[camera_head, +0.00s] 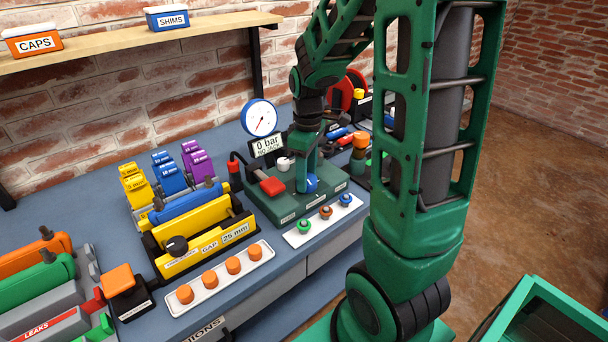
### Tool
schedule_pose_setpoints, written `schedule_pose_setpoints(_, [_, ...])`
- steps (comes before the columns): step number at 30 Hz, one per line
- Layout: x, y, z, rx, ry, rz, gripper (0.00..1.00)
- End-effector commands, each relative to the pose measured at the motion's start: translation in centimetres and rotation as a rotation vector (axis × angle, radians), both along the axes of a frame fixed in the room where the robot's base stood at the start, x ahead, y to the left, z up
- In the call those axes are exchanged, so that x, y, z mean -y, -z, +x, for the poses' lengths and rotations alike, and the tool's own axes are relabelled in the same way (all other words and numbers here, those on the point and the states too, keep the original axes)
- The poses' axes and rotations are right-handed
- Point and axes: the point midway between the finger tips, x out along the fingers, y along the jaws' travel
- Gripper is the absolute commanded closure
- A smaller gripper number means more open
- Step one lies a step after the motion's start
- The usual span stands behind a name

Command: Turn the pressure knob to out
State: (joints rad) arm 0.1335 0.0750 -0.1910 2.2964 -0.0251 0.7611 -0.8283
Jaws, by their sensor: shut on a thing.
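A green pump station (270,205) stands on the blue bench, with a red block (272,186) and a pale round knob (284,163) on top. A blue knob (311,185) sits on its right part; I take it for the pressure knob. My gripper (307,183) reaches down from above and is shut on this blue knob, partly hiding it. I cannot read the knob's setting or the small labels along the station's front edge. A round dial gauge (259,118) stands behind, above a display (267,146) reading "0 bar NO JACK".
A yellow gap device (205,240) with a black knob stands to the left. A shelf (115,45) holds CAPS and SHIMS boxes. My arm hides part of the bench's right side.

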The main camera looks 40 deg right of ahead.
Motion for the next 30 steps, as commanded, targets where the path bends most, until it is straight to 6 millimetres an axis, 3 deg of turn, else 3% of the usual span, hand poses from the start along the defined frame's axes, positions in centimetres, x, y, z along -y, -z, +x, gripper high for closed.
schedule_pose_setpoints(12, [0.00,-0.22,0.44,0.012,-0.255,-0.003,0.78])
schedule_pose_setpoints(30, [-0.01,-0.25,0.47,0.013,-0.317,-0.003,0.78])
